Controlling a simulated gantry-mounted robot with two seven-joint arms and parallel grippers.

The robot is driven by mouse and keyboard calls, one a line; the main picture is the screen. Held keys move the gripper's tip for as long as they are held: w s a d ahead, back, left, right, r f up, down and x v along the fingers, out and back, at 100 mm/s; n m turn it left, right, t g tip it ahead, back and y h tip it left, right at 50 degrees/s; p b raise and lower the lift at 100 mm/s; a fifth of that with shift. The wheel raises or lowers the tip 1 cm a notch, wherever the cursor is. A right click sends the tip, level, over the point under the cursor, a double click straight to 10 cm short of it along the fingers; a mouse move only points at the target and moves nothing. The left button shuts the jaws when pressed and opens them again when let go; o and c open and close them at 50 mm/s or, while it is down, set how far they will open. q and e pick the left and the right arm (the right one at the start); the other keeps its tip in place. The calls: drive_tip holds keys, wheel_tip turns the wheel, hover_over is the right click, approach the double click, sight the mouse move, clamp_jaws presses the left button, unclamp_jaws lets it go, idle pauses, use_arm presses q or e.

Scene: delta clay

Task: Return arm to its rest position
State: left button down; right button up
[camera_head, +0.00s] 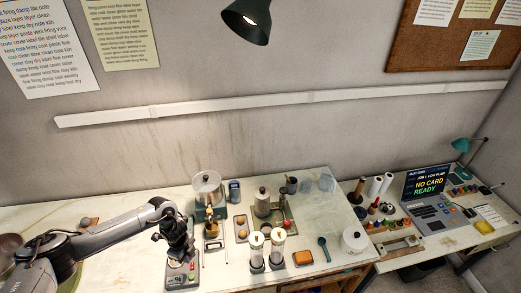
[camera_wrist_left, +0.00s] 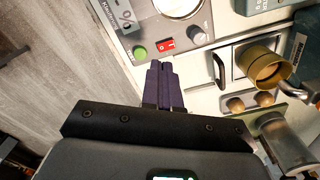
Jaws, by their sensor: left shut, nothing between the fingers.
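My left arm reaches in from the left in the head view, and its left gripper (camera_head: 187,254) hangs over the left part of the white worktop (camera_head: 120,225). The gripper is directly above or just in front of a grey and red device with a display (camera_head: 180,278). In the left wrist view its dark fingers (camera_wrist_left: 165,70) are together and empty, pointing at a panel with a green button (camera_wrist_left: 140,52) and a red switch (camera_wrist_left: 166,43). Whether the fingertips touch the panel cannot be told. My right arm is not in view.
Close to the gripper stand a lidded pot on a stand (camera_head: 208,187) and a small dark blue device (camera_head: 234,191). A laptop (camera_head: 427,182) reads "NO CARD READY". A lamp (camera_head: 248,20) hangs above.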

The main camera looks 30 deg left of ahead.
use_arm(q)
drive_tip(key=shift+g+h, duration=0.4)
drive_tip(key=shift+g, duration=0.4)
drive_tip(key=s+d+f, duration=0.1)
drive_tip(key=s+f, duration=0.1)
drive_tip(key=s+d+f, duration=0.1)
drive_tip(key=s+d, duration=0.1)
drive_tip(key=s+d+f, duration=0.1)
drive_tip(key=s+f, duration=0.1)
drive_tip(key=s, duration=0.1)
drive_tip(key=shift+s+d+f, duration=0.1)
drive_tip(key=shift+d+f, duration=0.2)
drive_tip(key=s+d+f+h, duration=0.25)
drive_tip(key=s+d, duration=0.35)
drive_tip(key=d, duration=0.4)
drive_tip(key=s+d+r+n+t+h+p, duration=0.1)
drive_tip(key=s+d+h, duration=0.1)
drive_tip(key=d, duration=1)
drive_tip(key=s+d+r+t+h+p, duration=0.1)
drive_tip(key=s+d+r, duration=0.1)
drive_tip(key=d, duration=1)
drive_tip(key=w+d+r+n+t, duration=0.3)
drive_tip(key=w+r+n+t, duration=0.15)
drive_tip(key=r, duration=0.35)
drive_tip(key=a+r+n+g+y, duration=0.1)
drive_tip(key=a+r+n+y, duration=0.5)
drive_tip(key=a+r, duration=0.6)
drive_tip(key=shift+s+a+r+n+p, duration=0.2)
drive_tip(key=shift+a+r+n+p, duration=0.15)
drive_tip(key=shift+a+n, duration=1.05)
